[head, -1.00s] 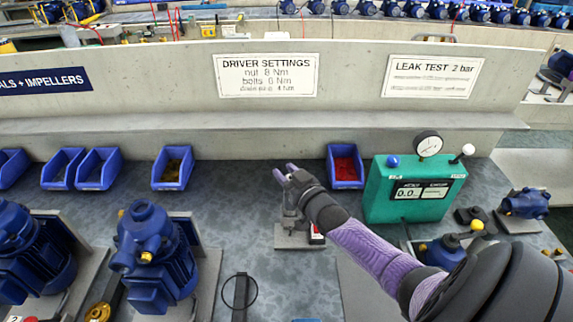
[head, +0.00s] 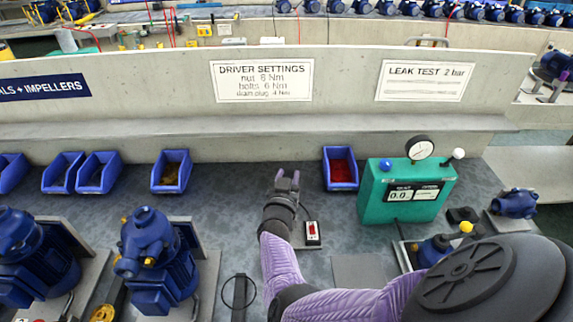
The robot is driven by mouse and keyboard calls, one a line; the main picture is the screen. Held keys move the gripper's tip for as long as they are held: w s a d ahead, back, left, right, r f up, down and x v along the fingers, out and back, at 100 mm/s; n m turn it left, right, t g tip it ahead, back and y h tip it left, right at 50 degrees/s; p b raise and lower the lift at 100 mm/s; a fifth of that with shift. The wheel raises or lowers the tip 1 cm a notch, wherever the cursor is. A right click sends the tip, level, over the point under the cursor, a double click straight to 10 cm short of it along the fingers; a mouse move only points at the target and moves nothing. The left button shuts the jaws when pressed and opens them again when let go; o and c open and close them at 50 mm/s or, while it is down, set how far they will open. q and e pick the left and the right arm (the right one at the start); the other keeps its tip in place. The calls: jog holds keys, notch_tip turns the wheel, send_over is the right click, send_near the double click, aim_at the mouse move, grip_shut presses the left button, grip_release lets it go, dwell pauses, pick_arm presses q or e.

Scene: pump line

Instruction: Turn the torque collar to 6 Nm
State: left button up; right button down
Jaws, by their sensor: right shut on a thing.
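The driver is hidden too. Of its stand I see part of the grey base and a small white-framed unit with a red display (head: 313,231), just right of my wrist; the digits are too small to read. The driver settings sign (head: 262,81) on the wall reads nut 8 Nm, bolts 6 Nm, drain plug 4 Nm. My left gripper is not in view.
A blue bin with red parts (head: 341,183) stands right of my gripper, and a green leak tester (head: 392,205) beyond it. Blue bins (head: 170,186) line the wall at left. Blue pumps (head: 154,255) stand front left. The bench between pumps and gripper is mostly clear.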

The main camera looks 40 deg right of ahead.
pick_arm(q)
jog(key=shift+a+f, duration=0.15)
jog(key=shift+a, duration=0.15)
pick_arm(e)
jog(key=shift+m+g+h, duration=0.3)
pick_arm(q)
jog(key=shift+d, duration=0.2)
pick_arm(e)
jog(key=shift+d, duration=0.1)
jog(key=shift+c, duration=1.6)
grip_release()
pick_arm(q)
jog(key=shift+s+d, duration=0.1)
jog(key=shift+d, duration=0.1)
pick_arm(e)
jog(key=shift+s, duration=0.1)
